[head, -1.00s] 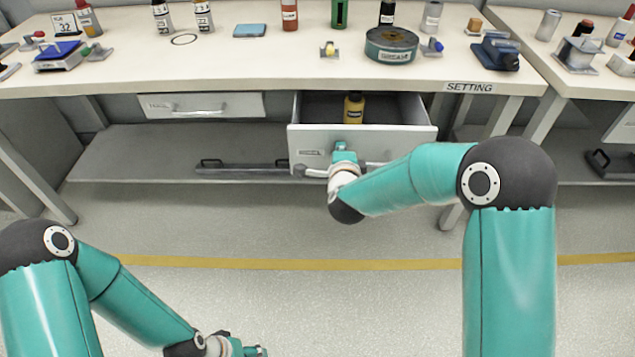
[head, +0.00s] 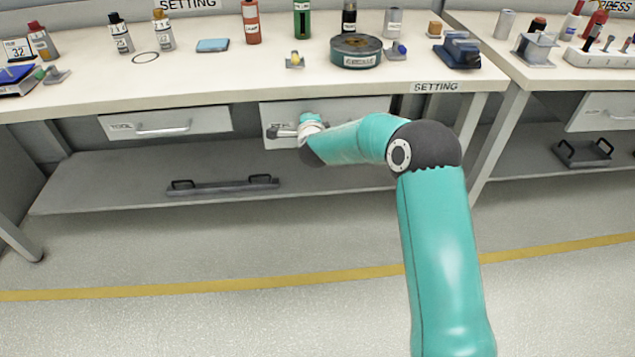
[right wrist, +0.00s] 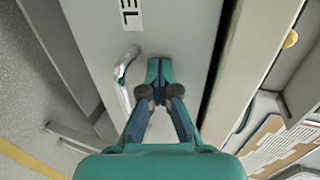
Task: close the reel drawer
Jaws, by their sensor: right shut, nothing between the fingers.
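The reel drawer (head: 355,106) is the right one of two drawers under the setting bench. Its inside no longer shows in the head view, and it looks nearly or fully in; I cannot tell if it is flush. My right gripper (head: 309,119) is shut and empty at the drawer front, beside its bar handle (head: 282,132). In the right wrist view the shut fingers (right wrist: 158,88) point at the drawer front (right wrist: 185,30), right of the handle (right wrist: 122,75), with a dark gap along the front's right edge. My left gripper is out of view.
The tool drawer (head: 165,122) to the left looks shut. The bench top (head: 200,78) above holds bottles, a round green tin (head: 356,52) and small fixtures. A shelf (head: 110,190) with a handled tray (head: 222,186) lies below. The floor in front is clear.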

